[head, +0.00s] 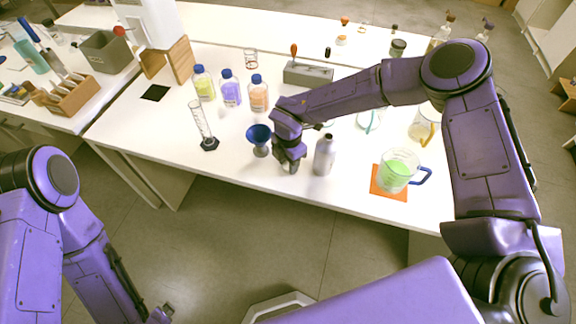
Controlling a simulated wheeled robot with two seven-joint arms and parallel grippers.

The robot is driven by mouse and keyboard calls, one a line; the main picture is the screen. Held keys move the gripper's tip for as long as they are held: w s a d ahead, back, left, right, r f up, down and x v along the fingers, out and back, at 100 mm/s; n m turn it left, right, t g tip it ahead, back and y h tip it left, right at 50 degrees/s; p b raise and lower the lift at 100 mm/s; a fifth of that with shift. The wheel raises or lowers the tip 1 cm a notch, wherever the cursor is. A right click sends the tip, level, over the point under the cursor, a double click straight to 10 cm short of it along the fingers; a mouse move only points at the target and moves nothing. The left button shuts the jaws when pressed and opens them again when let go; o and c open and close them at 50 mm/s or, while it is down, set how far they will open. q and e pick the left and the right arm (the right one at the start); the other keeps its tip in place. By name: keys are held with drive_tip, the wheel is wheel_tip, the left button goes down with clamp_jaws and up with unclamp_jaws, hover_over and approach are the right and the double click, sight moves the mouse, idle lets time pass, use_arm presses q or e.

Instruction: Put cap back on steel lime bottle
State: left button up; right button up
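A steel bottle (323,156) stands upright on the white table near its front edge. Its narrow neck shows no cap. My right gripper (289,166) points down just left of the bottle, low over the table and apart from it. A small greyish shape shows at its fingertips, but I cannot tell whether it is the cap or the fingers. The cap is not clearly seen anywhere else. My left gripper (160,315) shows only in part at the bottom edge, below the table and away from the bottle.
A blue funnel (259,138) on a small holder stands close left of my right gripper. A measuring cylinder (203,128) is further left, with several blue-capped bottles (230,90) behind. A jug of green liquid (397,170) on an orange mat (389,194) stands right of the bottle.

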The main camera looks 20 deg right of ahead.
drive_tip(key=shift+r, duration=0.1)
idle(0.3)
drive_tip(key=shift+r, duration=0.25)
wheel_tip(320, 180, up, 3)
drive_tip(key=shift+f+b, duration=0.2)
drive_tip(key=shift+b, duration=0.75)
drive_tip(key=s+a+r+b, duration=0.1)
drive_tip(key=s+r+b, duration=0.2)
drive_tip(key=s+r, duration=0.6)
drive_tip(key=s, duration=0.5)
drive_tip(key=shift+a+r, duration=0.25)
drive_tip(key=shift+r, duration=0.15)
